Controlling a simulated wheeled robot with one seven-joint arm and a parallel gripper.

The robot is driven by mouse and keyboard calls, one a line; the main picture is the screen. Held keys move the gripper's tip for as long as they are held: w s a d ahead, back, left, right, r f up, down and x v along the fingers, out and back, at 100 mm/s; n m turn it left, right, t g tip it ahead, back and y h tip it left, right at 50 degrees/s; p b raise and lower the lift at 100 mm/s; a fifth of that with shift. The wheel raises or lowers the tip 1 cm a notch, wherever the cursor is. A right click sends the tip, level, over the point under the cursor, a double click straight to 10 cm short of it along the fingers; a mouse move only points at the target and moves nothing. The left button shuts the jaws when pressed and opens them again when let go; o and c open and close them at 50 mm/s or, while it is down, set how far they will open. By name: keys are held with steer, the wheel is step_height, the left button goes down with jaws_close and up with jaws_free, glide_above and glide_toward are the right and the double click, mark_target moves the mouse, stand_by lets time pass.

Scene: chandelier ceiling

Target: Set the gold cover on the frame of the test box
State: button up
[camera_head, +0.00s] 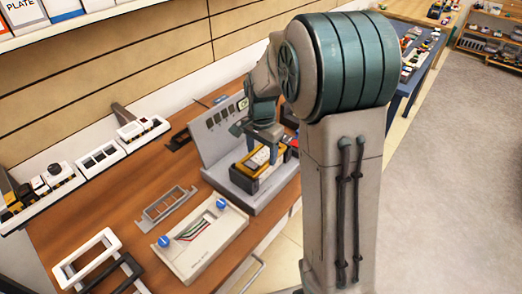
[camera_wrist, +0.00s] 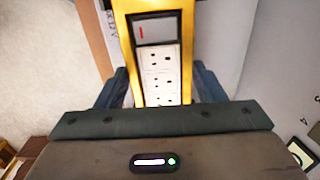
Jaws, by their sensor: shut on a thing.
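The gold cover (camera_head: 243,172) is a long yellow rim around white modules, low over the base of a grey stand with an upright panel. In the wrist view, the gold cover (camera_wrist: 122,38) runs between my fingers, with socket modules and a red-marked module inside its opening. My gripper (camera_head: 262,140) is shut on it from above; the fingers (camera_wrist: 155,88) lie on both sides. Dark edges show beneath the cover in the head view. I cannot tell whether it is seated on a frame. A pale box (camera_head: 200,262) with blue knobs and coloured wires stands nearer.
An empty grey frame (camera_head: 169,204) lies on the wooden table (camera_head: 98,204). White (camera_head: 88,258) and black frames lie at its front left. White trays (camera_head: 110,157) of parts line the back wall. The stand's upright panel (camera_head: 214,142) rises close behind my gripper.

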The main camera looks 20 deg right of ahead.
steer(key=o, duration=1)
steer(key=shift+o, duration=0.2)
steer(key=shift+r+p, duration=2.3)
steer(key=shift+r, duration=0.7)
